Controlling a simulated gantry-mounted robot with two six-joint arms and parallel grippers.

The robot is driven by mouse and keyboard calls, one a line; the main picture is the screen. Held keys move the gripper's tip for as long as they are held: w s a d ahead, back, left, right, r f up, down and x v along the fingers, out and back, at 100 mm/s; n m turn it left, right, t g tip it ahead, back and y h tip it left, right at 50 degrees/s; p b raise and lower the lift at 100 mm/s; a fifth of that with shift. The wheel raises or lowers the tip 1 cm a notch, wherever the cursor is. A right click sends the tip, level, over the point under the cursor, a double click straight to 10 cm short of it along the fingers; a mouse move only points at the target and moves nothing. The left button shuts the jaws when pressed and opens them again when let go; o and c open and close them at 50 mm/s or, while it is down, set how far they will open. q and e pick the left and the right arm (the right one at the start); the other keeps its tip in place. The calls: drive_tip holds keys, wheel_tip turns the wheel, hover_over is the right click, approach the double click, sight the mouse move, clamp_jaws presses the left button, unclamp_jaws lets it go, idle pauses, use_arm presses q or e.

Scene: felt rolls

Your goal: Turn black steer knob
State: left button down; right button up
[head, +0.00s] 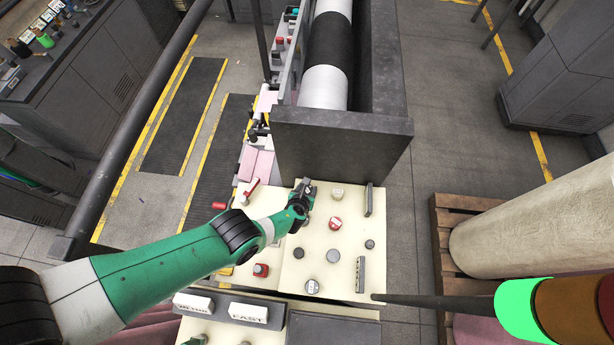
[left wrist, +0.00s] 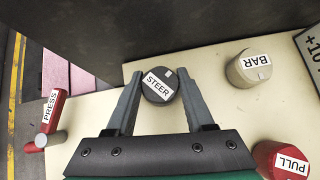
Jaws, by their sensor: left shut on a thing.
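The black steer knob (left wrist: 160,86) is round, with a white STEER label that lies tilted in the left wrist view. It stands on the cream control panel (head: 318,258), close to the dark machine wall. My left gripper (head: 306,186) reaches it from the lower left in the head view. In the left wrist view the two grey fingers of my left gripper (left wrist: 158,82) are on either side of the knob, shut on it. In the head view the gripper mostly hides the knob. My right gripper is not in view.
A beige BAR knob (left wrist: 249,67) and a red PULL knob (left wrist: 284,161) are to the right. A red PRESS lever (left wrist: 48,112) is to the left. The dark machine wall (head: 340,150) rises right behind. A pallet with a large roll (head: 540,230) stands at the right.

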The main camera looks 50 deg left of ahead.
use_arm(q)
drive_tip(key=shift+w+r+n, duration=0.1)
drive_tip(key=shift+r+n, duration=0.05)
drive_tip(key=shift+n, duration=0.15)
drive_tip(key=shift+c, duration=1.4)
unclamp_jaws()
